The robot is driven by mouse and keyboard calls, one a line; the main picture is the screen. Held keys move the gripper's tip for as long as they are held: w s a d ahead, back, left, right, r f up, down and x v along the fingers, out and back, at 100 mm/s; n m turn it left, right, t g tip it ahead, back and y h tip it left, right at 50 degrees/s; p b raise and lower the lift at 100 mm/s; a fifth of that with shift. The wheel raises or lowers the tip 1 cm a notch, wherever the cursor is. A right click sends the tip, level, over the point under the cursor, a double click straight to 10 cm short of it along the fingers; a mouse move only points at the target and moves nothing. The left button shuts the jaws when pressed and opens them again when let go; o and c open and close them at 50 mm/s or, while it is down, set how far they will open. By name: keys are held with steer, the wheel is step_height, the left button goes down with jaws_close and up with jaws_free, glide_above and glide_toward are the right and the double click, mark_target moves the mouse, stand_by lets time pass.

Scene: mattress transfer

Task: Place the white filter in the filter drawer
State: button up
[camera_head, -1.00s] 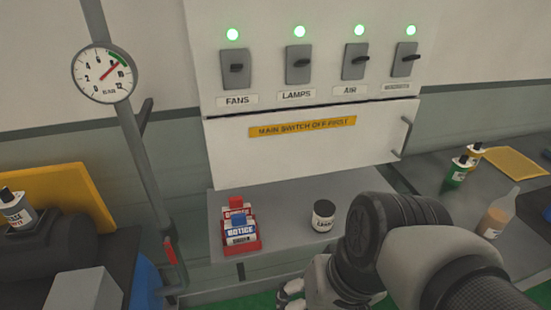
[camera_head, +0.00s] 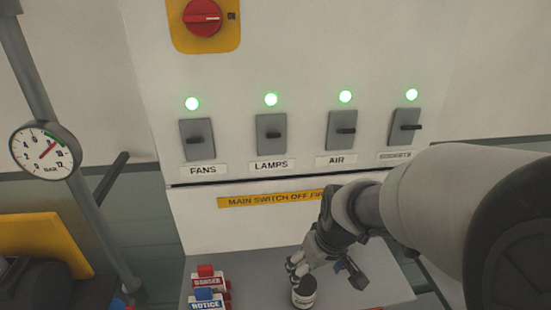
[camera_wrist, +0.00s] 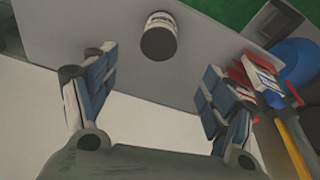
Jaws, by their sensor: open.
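I see no white filter and no filter drawer that I can identify in either view. My gripper (camera_head: 297,266) is in front of the lower part of a white cabinet (camera_head: 230,230), just above a small dark jar with a pale label (camera_head: 304,292). In the wrist view my gripper (camera_wrist: 140,88) is open and empty, its two fingers wide apart. The jar (camera_wrist: 158,40) stands beyond the fingertips on a grey shelf (camera_wrist: 100,35), apart from them.
The cabinet has a red rotary switch (camera_head: 202,17) and switches labelled FANS (camera_head: 197,139), LAMPS (camera_head: 271,133) and AIR (camera_head: 341,130), with green lamps lit. Red and blue tags or locks (camera_head: 207,292) stand left of the jar. A gauge (camera_head: 45,150) hangs on a pole at left.

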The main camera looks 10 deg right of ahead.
mark_target(305, 285)
steer(key=b+x, duration=0.4)
steer(key=x, duration=0.8)
steer(key=shift+b+x, duration=1.4)
steer(key=shift+x, duration=1.65)
steer(key=shift+r, duration=0.15)
steer(key=c, duration=1.3)
